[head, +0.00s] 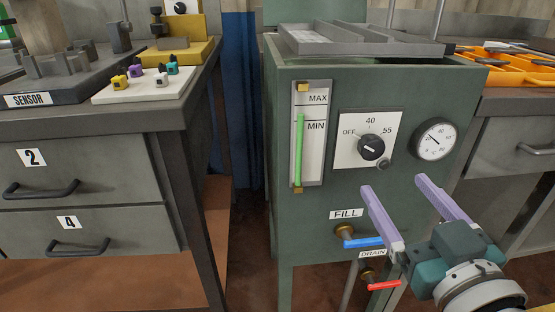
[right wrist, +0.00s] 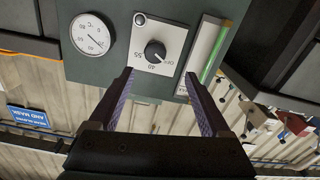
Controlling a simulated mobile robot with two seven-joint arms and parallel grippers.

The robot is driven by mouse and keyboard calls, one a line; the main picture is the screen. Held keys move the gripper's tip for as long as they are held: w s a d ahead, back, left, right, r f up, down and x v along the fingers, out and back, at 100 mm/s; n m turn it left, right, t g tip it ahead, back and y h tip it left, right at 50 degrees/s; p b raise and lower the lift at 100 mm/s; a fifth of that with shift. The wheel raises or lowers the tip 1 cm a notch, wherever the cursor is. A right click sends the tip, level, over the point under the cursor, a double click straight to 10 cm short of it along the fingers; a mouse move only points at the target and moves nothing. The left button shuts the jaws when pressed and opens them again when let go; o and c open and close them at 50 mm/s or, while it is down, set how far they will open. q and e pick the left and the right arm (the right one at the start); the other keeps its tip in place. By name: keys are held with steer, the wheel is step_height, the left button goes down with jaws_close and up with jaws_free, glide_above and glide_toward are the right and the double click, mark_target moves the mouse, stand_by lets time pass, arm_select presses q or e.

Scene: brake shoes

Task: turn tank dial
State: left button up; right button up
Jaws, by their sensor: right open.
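The tank dial (head: 371,148) is a round black knob on a white plate (head: 346,156) marked OFF, 40 and 55, on the front of the green tank (head: 300,230). Its pointer appears to face OFF. In the right wrist view the dial (right wrist: 155,52) shows upside down, just beyond the fingertips and between their lines. My right gripper (head: 397,188) is open and empty, its lilac fingers spread in front of the tank, below and right of the dial in the head view. The fingers also show in the right wrist view (right wrist: 158,76). My left gripper is not in view.
A round gauge (head: 435,140) sits right of the dial, and a level tube with green fill (head: 299,150) sits left. A blue FILL lever (head: 363,242) and red DRAIN lever (head: 384,285) stick out below. A grey tray (head: 365,45) tops the tank; benches flank it.

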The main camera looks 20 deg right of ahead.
mark_target(374, 151)
steer(key=x, duration=0.3)
steer(key=b+x, duration=0.1)
steer(key=x, duration=0.2)
steer(key=d+b+x, duration=0.1)
steer(key=x, duration=0.2)
steer(key=shift+s, duration=0.1)
steer(key=shift+w+d, duration=0.1)
steer(key=shift+w, duration=0.45)
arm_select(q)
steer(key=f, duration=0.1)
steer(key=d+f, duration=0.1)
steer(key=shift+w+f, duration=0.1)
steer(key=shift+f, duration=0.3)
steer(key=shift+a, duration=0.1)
arm_select(e)
jaws_close()
